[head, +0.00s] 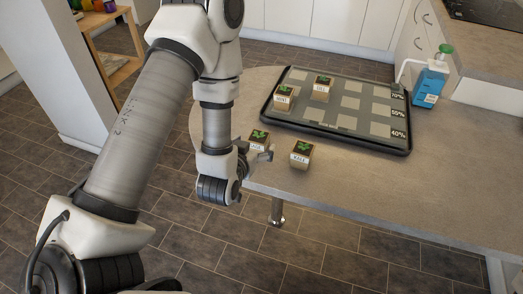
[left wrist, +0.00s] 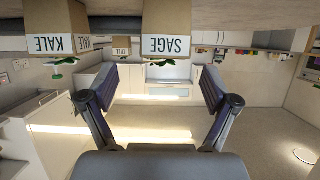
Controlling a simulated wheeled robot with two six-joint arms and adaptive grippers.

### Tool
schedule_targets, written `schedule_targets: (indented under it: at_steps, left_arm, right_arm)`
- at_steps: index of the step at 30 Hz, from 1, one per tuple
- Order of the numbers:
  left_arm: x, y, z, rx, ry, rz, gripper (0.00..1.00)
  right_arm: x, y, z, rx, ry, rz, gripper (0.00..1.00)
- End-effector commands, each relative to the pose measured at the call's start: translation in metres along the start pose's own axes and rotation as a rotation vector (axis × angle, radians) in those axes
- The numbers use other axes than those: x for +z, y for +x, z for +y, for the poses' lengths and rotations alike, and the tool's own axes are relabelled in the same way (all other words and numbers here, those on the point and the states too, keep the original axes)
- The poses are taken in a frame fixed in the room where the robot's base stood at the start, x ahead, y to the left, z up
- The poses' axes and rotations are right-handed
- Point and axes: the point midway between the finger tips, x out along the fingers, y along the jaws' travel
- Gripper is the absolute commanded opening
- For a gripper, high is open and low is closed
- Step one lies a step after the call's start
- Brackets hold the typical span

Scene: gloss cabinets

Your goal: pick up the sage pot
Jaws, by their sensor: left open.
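The sage pot (head: 258,139) is a small tan box-like pot with a green sprout, standing on the grey table near its left end. In the left wrist view, which is upside down, its SAGE label (left wrist: 168,42) faces me, ahead of the fingers. My left gripper (head: 262,152) is open and empty, close beside the sage pot on its near side; I cannot tell whether they touch. Its two fingers (left wrist: 158,78) are spread wide in the left wrist view. The gripper hides the pot's lower part in the head view. My right gripper is not in view.
A kale pot (head: 300,155) stands just right of the sage pot. Behind is a black tray (head: 350,142) with marked squares, holding two pots (head: 283,97) (head: 322,88). The table's right front is clear.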

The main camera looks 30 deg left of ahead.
Motion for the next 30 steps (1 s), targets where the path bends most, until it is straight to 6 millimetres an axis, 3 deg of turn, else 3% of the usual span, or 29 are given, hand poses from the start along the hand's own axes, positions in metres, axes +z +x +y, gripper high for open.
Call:
schedule_targets:
  at_steps: [1, 5, 9, 11, 15, 22, 27, 28, 30]
  left_arm:
    - [0.005, 0.005, 0.000, 0.001, -0.002, 0.003, 0.88]
    - [0.005, 0.010, -0.001, 0.001, -0.002, 0.002, 0.88]
    - [0.009, 0.024, -0.002, 0.002, -0.003, 0.004, 0.88]
    - [0.000, 0.034, -0.005, 0.000, -0.003, -0.001, 0.88]
    - [0.001, 0.054, -0.004, 0.001, 0.000, -0.001, 0.88]
    - [0.002, 0.056, -0.004, 0.002, 0.000, -0.002, 0.88]
    - [0.002, 0.056, -0.004, 0.002, 0.000, -0.002, 0.27]
    - [0.002, 0.056, -0.004, 0.002, 0.000, -0.002, 0.20]
    - [0.002, 0.056, -0.004, 0.002, 0.000, -0.003, 0.20]
  right_arm:
    - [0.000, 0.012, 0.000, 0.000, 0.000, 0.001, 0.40]
    - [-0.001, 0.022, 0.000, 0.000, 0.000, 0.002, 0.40]
    - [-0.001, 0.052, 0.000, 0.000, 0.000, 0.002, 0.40]
    - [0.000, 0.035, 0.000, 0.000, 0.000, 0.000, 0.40]
    - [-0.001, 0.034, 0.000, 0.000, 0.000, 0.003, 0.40]
    - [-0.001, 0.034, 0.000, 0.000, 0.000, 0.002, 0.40]
    - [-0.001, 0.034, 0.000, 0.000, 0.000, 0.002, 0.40]
    - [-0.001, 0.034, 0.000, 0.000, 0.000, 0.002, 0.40]
    - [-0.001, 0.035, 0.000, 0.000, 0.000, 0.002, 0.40]
